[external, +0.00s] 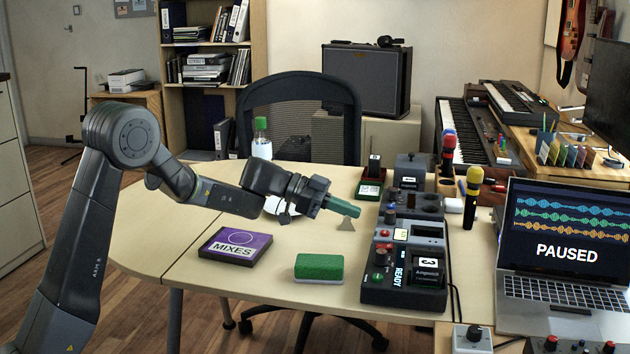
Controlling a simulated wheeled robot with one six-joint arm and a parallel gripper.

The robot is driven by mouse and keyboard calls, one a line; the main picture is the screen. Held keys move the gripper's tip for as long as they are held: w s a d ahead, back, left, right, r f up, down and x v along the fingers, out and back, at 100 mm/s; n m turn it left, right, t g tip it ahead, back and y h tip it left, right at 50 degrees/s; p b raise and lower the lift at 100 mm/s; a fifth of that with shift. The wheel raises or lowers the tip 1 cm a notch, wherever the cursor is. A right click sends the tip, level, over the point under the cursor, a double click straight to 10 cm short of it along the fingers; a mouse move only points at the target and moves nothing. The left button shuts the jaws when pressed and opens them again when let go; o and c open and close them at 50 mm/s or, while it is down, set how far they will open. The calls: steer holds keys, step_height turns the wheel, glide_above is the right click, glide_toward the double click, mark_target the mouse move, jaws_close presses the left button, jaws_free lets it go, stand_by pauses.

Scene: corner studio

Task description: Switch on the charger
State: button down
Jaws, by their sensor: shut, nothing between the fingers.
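A black box with round wells in its top (428,203) stands on the right part of the desk and looks like the charger, though no label names it. A small red knob (389,217) sits at its left end; its on or off position is too small to tell. In front of it is a black unit marked READY (373,292), with red and green round controls on its left side and a panel showing a 3. My gripper (358,211) is shut and empty, with green fingers pointing right, above the desk and left of the charger, apart from it.
A yellow-topped microphone (472,197) and a laptop reading PAUSED (565,240) stand to the right. A bottle (261,145) stands behind my arm.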

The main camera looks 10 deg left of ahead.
steer(key=v, duration=0.3)
steer(key=f+v, duration=0.1)
steer(key=v, duration=0.1)
steer(key=shift+a+r, duration=0.1)
steer(key=shift+a, duration=0.2)
steer(key=shift+d, duration=0.1)
steer(key=r+p+x, duration=0.1)
steer(key=p+x, duration=0.3)
steer(key=x, duration=0.5)
steer(key=shift+d+r, duration=0.25)
steer(key=shift+d, duration=0.2)
steer(key=p, duration=0.3)
steer(key=shift+a+y, duration=0.2)
steer(key=shift+y, duration=0.2)
steer(key=v, duration=0.4)
steer(key=shift+a+f, duration=0.1)
steer(key=shift+a, duration=0.1)
